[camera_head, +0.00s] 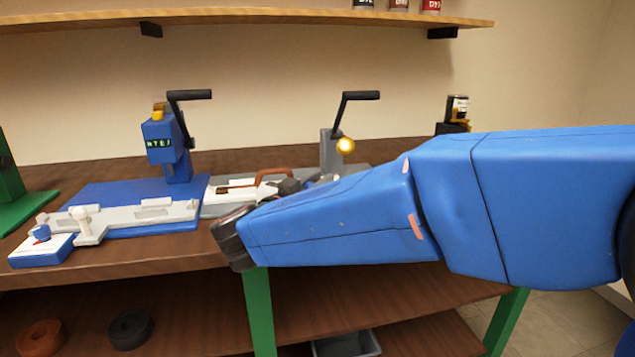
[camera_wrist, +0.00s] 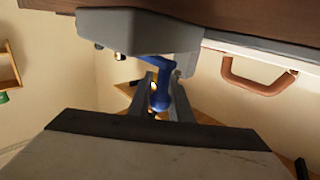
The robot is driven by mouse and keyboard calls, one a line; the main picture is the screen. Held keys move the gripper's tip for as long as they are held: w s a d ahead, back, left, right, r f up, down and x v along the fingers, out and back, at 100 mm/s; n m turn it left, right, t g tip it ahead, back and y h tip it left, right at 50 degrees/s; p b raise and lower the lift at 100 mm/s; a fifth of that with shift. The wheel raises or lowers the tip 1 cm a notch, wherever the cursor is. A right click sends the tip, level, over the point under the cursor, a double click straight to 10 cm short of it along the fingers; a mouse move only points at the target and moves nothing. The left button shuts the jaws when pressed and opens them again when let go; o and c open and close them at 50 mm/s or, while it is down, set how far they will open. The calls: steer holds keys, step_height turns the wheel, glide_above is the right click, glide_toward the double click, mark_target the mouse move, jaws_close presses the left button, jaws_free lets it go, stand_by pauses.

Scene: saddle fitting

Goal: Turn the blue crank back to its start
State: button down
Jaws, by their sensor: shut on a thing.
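The blue crank (camera_wrist: 159,70) shows in the wrist view, below a grey housing (camera_wrist: 135,30) as pictured. Its arm runs down between the two grey fingers of my gripper (camera_wrist: 159,98). My gripper is shut on the crank's lower end as pictured. In the head view my blue arm hides the crank's grip, and I cannot make out my fingertips there.
A brown handle (camera_wrist: 255,82) is beside the housing; it also shows in the head view (camera_head: 273,174). A blue press (camera_head: 168,145) with a black lever stands at left, and a grey post (camera_head: 330,148) with another lever stands behind my arm. A shelf (camera_head: 250,16) hangs above.

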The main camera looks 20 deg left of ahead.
steer(key=shift+w+m+h, duration=0.1)
steer(key=shift+m+h, duration=0.3)
steer(key=shift+h, duration=0.2)
steer(key=c, duration=1.6)
jaws_free()
steer(key=v, duration=1.7)
steer(key=shift+r, duration=0.25)
